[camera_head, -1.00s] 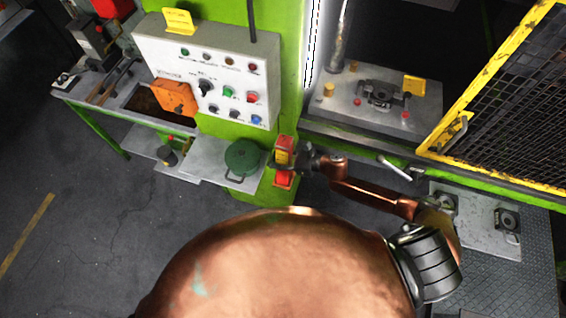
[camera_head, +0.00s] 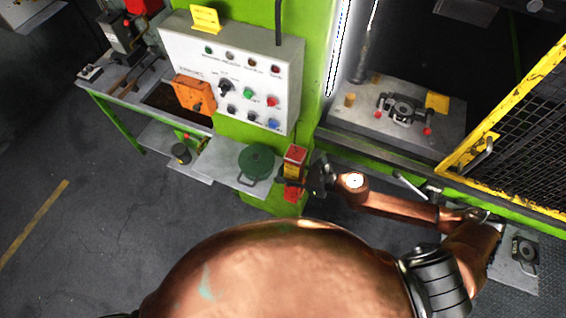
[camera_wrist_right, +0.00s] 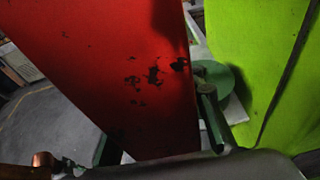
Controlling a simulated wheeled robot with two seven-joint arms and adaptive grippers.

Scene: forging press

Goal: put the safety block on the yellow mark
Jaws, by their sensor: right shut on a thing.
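The safety block (camera_head: 295,156), red with a yellow middle band, stands upright in my right gripper (camera_head: 306,181). The gripper is shut on it, in front of the green press column and just right of a green round pot. In the right wrist view the worn red face of the block (camera_wrist_right: 110,60) fills much of the picture between the fingers. A yellow square patch (camera_head: 437,102), perhaps the yellow mark, shows at the back right of the press bed, well right of the block. My left gripper is not in view.
The press bed (camera_head: 450,128) carries a dark die (camera_head: 402,109) and small red and brass posts. A yellow mesh guard (camera_head: 520,110) stands at the right. The control panel (camera_head: 235,75) is at the left, above a shelf with the green pot (camera_head: 257,161).

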